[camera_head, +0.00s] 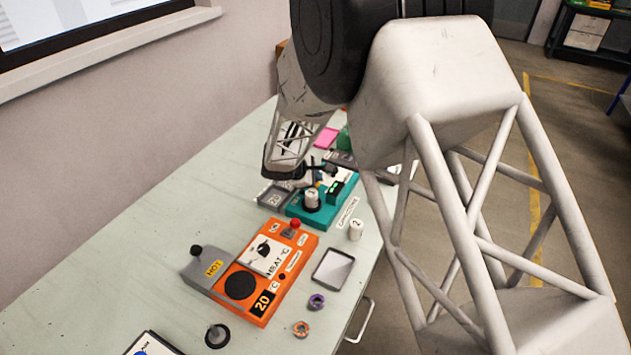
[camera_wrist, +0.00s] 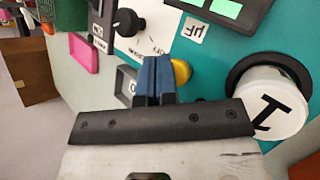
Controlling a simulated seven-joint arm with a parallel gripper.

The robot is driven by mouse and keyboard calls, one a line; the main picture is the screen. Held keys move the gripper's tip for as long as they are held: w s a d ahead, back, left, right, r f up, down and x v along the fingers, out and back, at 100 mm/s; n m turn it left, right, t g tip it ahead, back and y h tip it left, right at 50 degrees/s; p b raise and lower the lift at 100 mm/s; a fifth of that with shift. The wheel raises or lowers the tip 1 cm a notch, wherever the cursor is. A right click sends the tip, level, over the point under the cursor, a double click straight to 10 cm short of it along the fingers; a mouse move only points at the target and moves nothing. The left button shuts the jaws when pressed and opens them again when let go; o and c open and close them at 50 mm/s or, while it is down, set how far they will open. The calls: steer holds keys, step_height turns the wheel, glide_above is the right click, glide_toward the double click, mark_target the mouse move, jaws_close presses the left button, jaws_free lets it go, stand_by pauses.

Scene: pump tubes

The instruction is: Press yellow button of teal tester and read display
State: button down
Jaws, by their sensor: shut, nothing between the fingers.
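The teal tester (camera_head: 296,211) stands on the table beyond the orange device; it also fills the right of the wrist view (camera_wrist: 225,55). Its yellow button (camera_wrist: 181,72) shows just right of my gripper's blue fingertips (camera_wrist: 154,62), which partly cover it. I cannot tell whether they touch it. My gripper (camera_head: 313,183) is shut and empty, low over the tester. The display (camera_wrist: 228,8) shows lit green panels at the top edge of the wrist view, cut off; I see no readable value. A white cylinder (camera_wrist: 265,105) with a black mark sits in a black ring on the tester.
The orange device (camera_head: 260,305) with a grey box (camera_head: 212,268) stands nearer. A grey tray (camera_head: 332,268), a white cylinder (camera_head: 356,230), and purple (camera_head: 317,301) and orange (camera_head: 301,329) rings lie near the right edge. A pink block (camera_head: 326,138) is behind. The table's left side is clear.

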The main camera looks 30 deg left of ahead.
steer(key=shift+s+d+f, duration=0.15)
steer(key=shift+d+f, duration=0.05)
steer(key=shift+f, duration=0.6)
steer(key=shift+r, duration=0.2)
stand_by(0.3)
steer(key=shift+a+r, duration=0.15)
steer(key=shift+r, duration=0.75)
steer(key=shift+r, duration=2.95)
